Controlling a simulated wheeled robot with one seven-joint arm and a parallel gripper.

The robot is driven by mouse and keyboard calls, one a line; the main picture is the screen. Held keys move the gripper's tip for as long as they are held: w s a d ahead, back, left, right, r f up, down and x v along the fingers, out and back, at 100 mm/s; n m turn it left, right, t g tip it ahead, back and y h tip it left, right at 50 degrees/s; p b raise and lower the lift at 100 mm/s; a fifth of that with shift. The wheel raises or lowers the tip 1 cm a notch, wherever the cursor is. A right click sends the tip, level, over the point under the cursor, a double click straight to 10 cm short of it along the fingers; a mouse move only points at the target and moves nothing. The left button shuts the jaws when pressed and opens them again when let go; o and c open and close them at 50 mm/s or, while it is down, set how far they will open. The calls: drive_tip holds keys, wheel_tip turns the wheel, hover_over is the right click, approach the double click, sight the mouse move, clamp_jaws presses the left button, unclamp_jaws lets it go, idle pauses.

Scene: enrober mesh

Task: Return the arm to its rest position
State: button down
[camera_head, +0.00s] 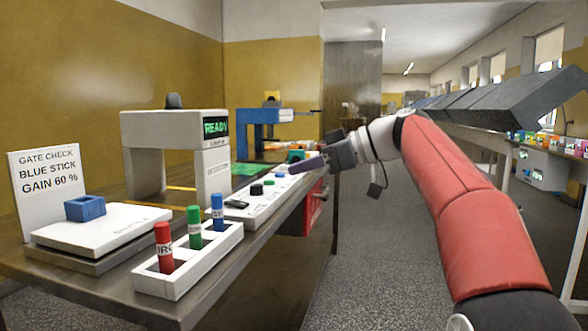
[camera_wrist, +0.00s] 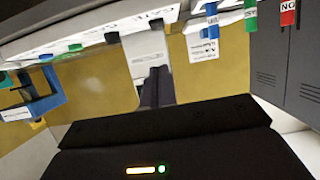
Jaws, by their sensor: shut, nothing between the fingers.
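My gripper (camera_head: 305,164) is at the end of my red-sleeved arm, stretched out over the far right part of the metal table in the head view. Its dark fingers point left toward the white control panel (camera_head: 262,207) with buttons. In the wrist view the fingers (camera_wrist: 157,86) are close together with nothing between them. I cannot tell from the head view how high the fingertips are above the panel.
A white rack (camera_head: 190,262) holds a red, a green and a blue stick. A scale (camera_head: 100,230) carries a blue block. A grey-white gate (camera_head: 175,128) shows READY. A sign (camera_head: 48,180) reads "BLUE STICK GAIN 60 %". Open floor (camera_head: 372,255) lies right of the table.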

drive_tip(key=shift+a, duration=0.1)
drive_tip(key=s+a+f+m+h, duration=0.1)
drive_tip(key=s+f+m+h, duration=0.55)
drive_tip(key=s+f, duration=0.4)
drive_tip(key=s+d+f+m+h, duration=0.3)
drive_tip(key=s+d+f, duration=0.2)
drive_tip(key=s+f, duration=0.4)
drive_tip(key=s+d+f+m+h, duration=0.3)
drive_tip(key=s+d+f+m, duration=0.1)
drive_tip(key=s+f, duration=0.6)
wheel_tip(320, 180, down, 3)
drive_tip(key=shift+s+d+f+t, duration=0.1)
drive_tip(key=shift+s+d+t, duration=0.25)
drive_tip(key=shift+d, duration=0.25)
drive_tip(key=shift+m+h, duration=0.25)
